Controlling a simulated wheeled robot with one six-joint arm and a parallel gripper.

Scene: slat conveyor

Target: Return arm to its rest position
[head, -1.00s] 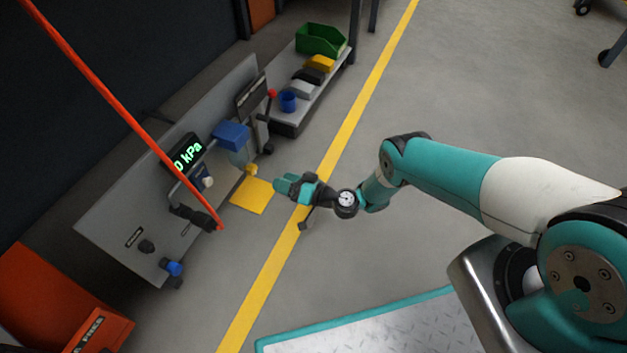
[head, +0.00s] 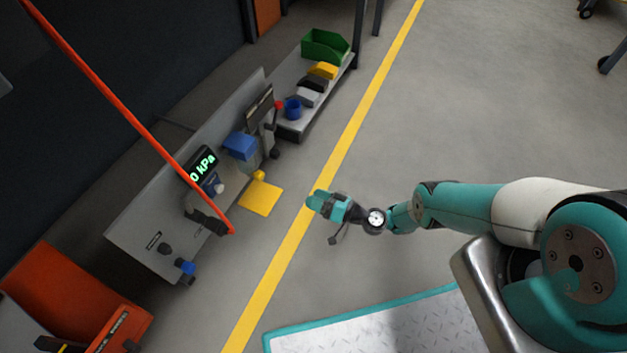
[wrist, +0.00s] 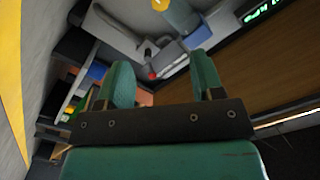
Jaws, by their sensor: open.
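My gripper (head: 318,201) is at the end of my teal and white arm, above the floor by the yellow line in the head view. In the wrist view my gripper (wrist: 160,80) has its two teal fingers apart with nothing held between them. In the head view it is to the right of the grey panel and clear of it. The red-tipped lever (wrist: 152,75) shows beyond the fingers in the wrist view.
Open floor (head: 460,100) lies right of the yellow line (head: 345,145).

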